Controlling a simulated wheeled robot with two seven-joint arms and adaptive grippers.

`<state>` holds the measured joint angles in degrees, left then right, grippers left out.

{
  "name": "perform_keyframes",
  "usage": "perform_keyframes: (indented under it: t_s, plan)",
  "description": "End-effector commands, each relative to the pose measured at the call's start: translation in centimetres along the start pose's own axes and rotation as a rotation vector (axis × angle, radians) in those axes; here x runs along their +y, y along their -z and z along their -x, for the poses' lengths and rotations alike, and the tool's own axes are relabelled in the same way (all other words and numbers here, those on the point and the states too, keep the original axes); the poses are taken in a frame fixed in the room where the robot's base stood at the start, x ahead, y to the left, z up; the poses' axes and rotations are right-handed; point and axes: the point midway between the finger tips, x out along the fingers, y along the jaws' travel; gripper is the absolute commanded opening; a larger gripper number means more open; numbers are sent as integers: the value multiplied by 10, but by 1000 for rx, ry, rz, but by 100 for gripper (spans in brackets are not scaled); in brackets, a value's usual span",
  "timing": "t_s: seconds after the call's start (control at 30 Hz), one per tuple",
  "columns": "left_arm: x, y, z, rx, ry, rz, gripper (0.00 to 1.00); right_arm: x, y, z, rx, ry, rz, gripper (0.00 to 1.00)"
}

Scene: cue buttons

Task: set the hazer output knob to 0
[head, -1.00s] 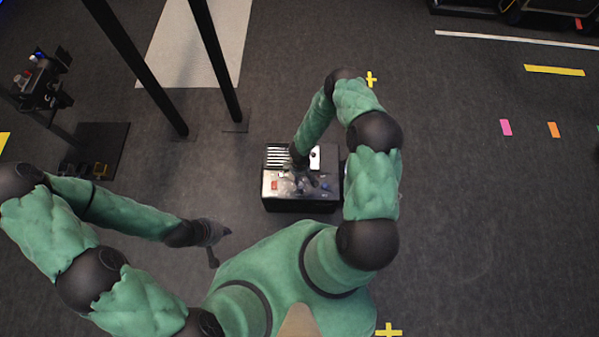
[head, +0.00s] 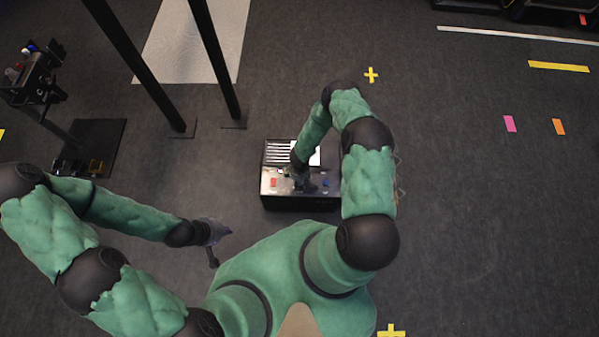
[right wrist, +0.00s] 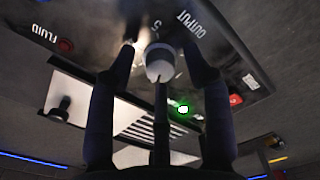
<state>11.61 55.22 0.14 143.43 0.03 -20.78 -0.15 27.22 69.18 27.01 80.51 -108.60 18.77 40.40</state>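The hazer (head: 268,202) is a dark box with a shiny control panel, on the floor below my right arm. In the right wrist view, the output knob (right wrist: 160,62) is a pale round knob beside the printed word OUTPUT and a 5. My right gripper (right wrist: 158,46) has its fingers apart, one on each side of the knob, with gaps visible. A dark middle part of the gripper hides the area below the knob. In the head view my right gripper (head: 304,182) covers much of the panel. My left gripper (head: 218,246) is open and empty, left of the hazer.
The panel also has a red button near FLUID (right wrist: 65,45), a lit green light (right wrist: 183,108) and a red piece (right wrist: 235,99). Two black poles (head: 215,60) stand behind the hazer. A black stand (head: 90,148) is at the left.

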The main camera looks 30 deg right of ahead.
Motion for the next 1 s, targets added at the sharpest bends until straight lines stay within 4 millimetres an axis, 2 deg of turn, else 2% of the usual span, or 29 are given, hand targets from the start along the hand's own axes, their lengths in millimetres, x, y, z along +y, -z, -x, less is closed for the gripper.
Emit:
perform_keyframes:
  t_s: [0.03, 0.13, 0.17, 0.57, 0.77, 1.0]
  plan:
    - [0, 0, 0, 0, 0, 0, 0, 0, 0, 0, 0, 0, 0, 32]
    - [0, 0, 0, 0, 0, 0, 0, 0, 0, 0, 0, 0, 0, 4]
    - [0, 0, 0, 0, 0, 0, 0, 0, 0, 0, 0, 0, 0, 0]
    - [0, 0, 0, 0, 0, 0, 0, 0, 0, 0, 0, 0, 46, 0]
    - [0, 0, 0, 0, 0, 0, 0, 0, 0, 0, 0, 0, 160, 0]
    - [0, 0, 0, 0, 0, 0, 0, 0, 0, 0, 0, 0, 373, 0]
